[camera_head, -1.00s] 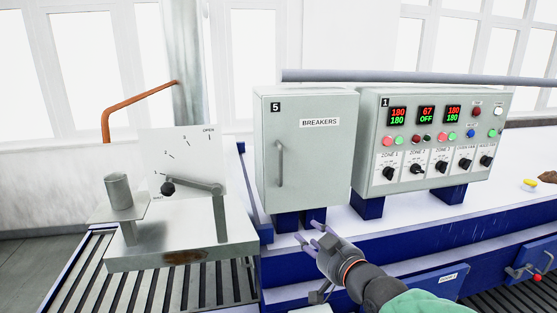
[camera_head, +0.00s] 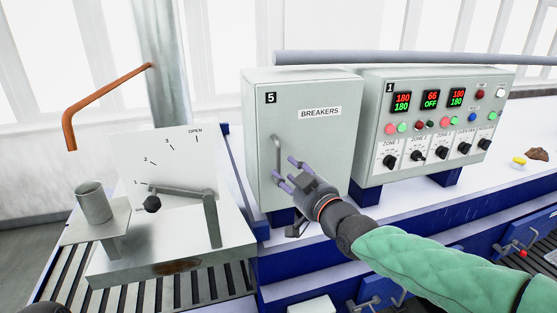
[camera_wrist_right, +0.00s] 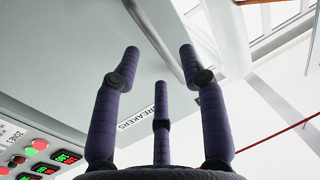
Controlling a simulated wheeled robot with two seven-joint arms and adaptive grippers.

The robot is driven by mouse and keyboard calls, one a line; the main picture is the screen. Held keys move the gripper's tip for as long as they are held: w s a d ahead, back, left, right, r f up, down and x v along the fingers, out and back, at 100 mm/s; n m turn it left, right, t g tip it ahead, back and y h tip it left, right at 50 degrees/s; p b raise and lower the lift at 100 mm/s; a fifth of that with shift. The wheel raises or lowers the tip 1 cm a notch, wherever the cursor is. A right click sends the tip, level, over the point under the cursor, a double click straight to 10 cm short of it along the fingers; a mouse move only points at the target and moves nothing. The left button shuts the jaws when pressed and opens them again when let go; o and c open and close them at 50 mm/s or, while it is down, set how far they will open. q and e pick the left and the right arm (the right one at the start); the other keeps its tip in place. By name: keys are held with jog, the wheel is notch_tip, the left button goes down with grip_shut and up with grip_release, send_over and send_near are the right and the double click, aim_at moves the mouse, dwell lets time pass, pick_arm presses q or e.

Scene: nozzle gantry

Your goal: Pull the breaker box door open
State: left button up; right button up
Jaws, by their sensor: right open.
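The breaker box (camera_head: 330,145) is a pale grey cabinet marked 5 and BREAKERS, and its door looks closed. A vertical bar handle (camera_head: 277,153) sits on the left part of the door. My right gripper (camera_head: 284,174) is open and empty in front of the door, with its fingertips close to the lower right side of the handle. In the right wrist view the spread fingers (camera_wrist_right: 160,65) point at the door (camera_wrist_right: 70,50), and the handle (camera_wrist_right: 152,32) lies beyond and between their tips. Contact with the handle cannot be told.
A control panel (camera_head: 374,155) marked 1, with displays and knobs, stands close to the right of the box. A metal stand with a lever and dial plate (camera_head: 180,150) is at the left. A grey pipe (camera_head: 400,57) runs behind the boxes.

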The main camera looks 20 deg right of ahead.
jog(key=shift+p+x, duration=0.65)
jog(key=shift+x, duration=1.8)
jog(key=shift+s, duration=0.1)
grip_shut()
